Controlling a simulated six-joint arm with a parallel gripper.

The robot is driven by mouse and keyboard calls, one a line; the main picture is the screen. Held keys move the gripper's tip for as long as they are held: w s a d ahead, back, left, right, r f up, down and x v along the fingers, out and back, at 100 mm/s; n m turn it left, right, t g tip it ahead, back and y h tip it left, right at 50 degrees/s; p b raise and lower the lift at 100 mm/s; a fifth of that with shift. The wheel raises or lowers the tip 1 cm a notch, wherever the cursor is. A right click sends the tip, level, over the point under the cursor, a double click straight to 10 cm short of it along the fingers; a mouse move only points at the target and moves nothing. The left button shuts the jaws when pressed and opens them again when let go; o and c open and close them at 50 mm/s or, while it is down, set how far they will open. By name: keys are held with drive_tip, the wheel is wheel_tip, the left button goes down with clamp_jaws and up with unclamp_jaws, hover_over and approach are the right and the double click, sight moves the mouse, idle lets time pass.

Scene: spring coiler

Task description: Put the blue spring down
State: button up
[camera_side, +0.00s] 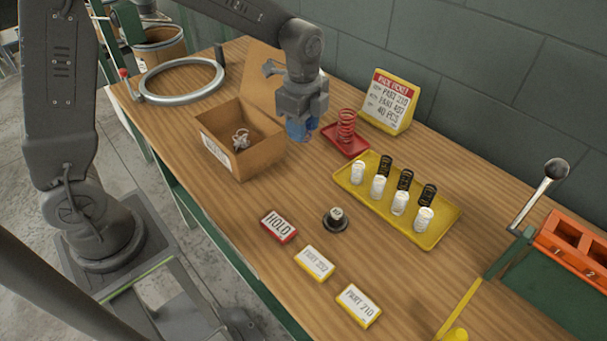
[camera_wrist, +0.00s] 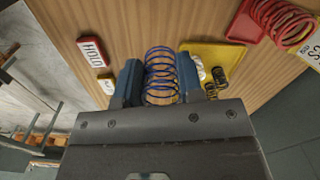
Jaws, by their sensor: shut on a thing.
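The blue spring (camera_wrist: 160,70) is a loose wire coil. My gripper (camera_wrist: 158,80) is shut on it, with one blue finger on each side in the wrist view. In the side view my gripper (camera_side: 300,127) points down above the table, between the open cardboard box and the red tray. The blue spring is mostly hidden by the fingers there. I cannot tell from these views how far its lower end is from the table.
A cardboard box (camera_side: 264,157) is left of my gripper. A red spring (camera_side: 346,127) stands on a red tray (camera_side: 337,146) to the right. A yellow tray (camera_side: 437,236) holds several white and black springs. Label blocks, including HOLD (camera_side: 279,227), lie in front. Bare wood (camera_side: 265,195) lies between.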

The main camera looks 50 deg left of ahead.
sight(303, 175)
wheel_tip(303, 175, down, 11)
drive_tip(key=shift+f, duration=0.1)
idle(0.4)
drive_tip(key=shift+f, duration=0.1)
drive_tip(key=o, duration=0.9)
wheel_tip(303, 175, up, 12)
drive_tip(key=shift+r, duration=0.2)
drive_tip(key=shift+s+a+r+n+t, duration=0.5)
drive_tip(key=shift+s+r+n+t, duration=0.45)
drive_tip(key=shift+s+r+n, duration=1.45)
drive_tip(key=shift+s+a+r+n+t, duration=0.45)
drive_tip(key=shift+s+r+n+t, duration=0.6)
drive_tip(key=shift+s+n, duration=2.45)
drive_tip(key=shift+s+a+r+n+t, duration=0.65)
drive_tip(key=shift+s+r+n, duration=1.3)
drive_tip(key=shift+s, duration=2)
